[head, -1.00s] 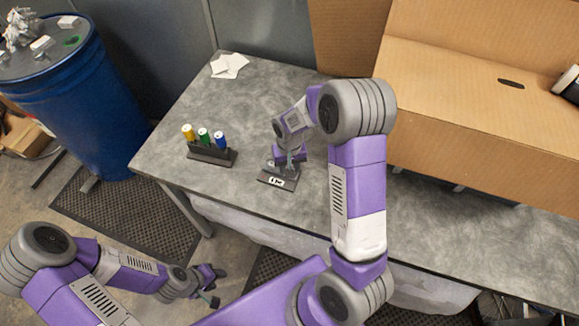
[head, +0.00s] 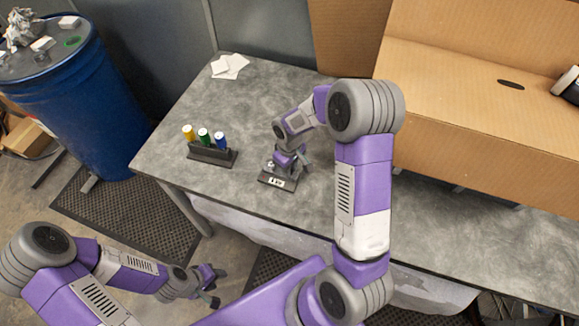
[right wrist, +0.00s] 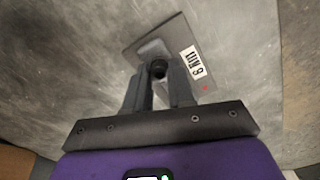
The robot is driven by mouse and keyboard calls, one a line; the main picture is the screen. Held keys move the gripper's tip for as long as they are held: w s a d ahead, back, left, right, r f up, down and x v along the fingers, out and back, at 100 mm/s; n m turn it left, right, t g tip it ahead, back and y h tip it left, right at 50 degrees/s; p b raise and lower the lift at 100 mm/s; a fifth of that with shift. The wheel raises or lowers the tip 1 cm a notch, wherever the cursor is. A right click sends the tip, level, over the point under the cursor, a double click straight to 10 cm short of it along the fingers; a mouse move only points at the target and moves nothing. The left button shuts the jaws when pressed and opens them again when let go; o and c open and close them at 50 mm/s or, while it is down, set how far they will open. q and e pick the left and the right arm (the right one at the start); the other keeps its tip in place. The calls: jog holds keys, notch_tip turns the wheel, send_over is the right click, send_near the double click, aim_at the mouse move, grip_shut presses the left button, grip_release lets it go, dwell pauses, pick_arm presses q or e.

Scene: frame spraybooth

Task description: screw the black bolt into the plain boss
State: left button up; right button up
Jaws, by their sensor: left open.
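The black bolt (right wrist: 158,68) shows as a dark round head between the fingertips of my right gripper (right wrist: 159,76) in the right wrist view. The fingers sit close on both sides of it and look shut on it. Below it is a grey block on a dark plate (right wrist: 183,30) with a white label; the boss and the bolt's shank are hidden. In the head view my right gripper (head: 287,165) is down over this plate (head: 268,181). My left gripper (head: 215,287) is open and empty, in front of the table over the floor.
A dark rack (head: 212,154) with yellow, green and blue capped cylinders stands left of the plate. White papers (head: 229,66) lie at the back of the grey table (head: 265,100). A large cardboard box (head: 470,115) fills the right back. A blue drum (head: 75,115) stands left.

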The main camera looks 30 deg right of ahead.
grip_shut()
jog(key=m+b, duration=0.1)
jog(key=m, duration=0.2)
jog(key=shift+f, duration=0.1)
jog(key=shift+m, duration=0.8)
jog(key=shift+m, duration=2.3)
jog(key=m, duration=0.3)
jog(key=shift+d+m+p, duration=0.1)
jog(key=shift+m+p, duration=0.25)
jog(key=shift+m, duration=0.45)
